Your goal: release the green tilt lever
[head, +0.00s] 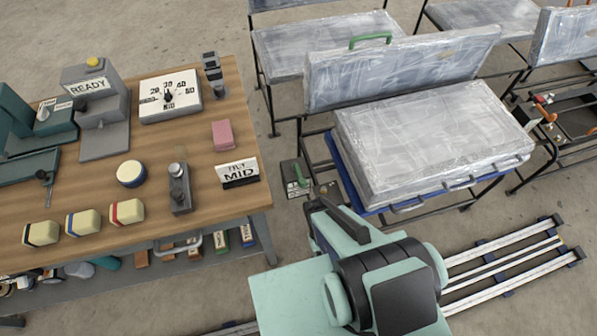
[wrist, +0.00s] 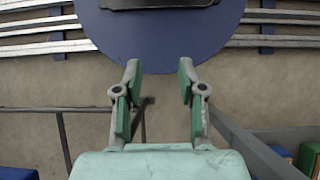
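The lever does not show clearly in the wrist view.
The wooden bench (head: 100,190) on the left carries a "TILT MID" sign (head: 238,173) and a dial board (head: 170,97). Rails (head: 510,255) lie lower right.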

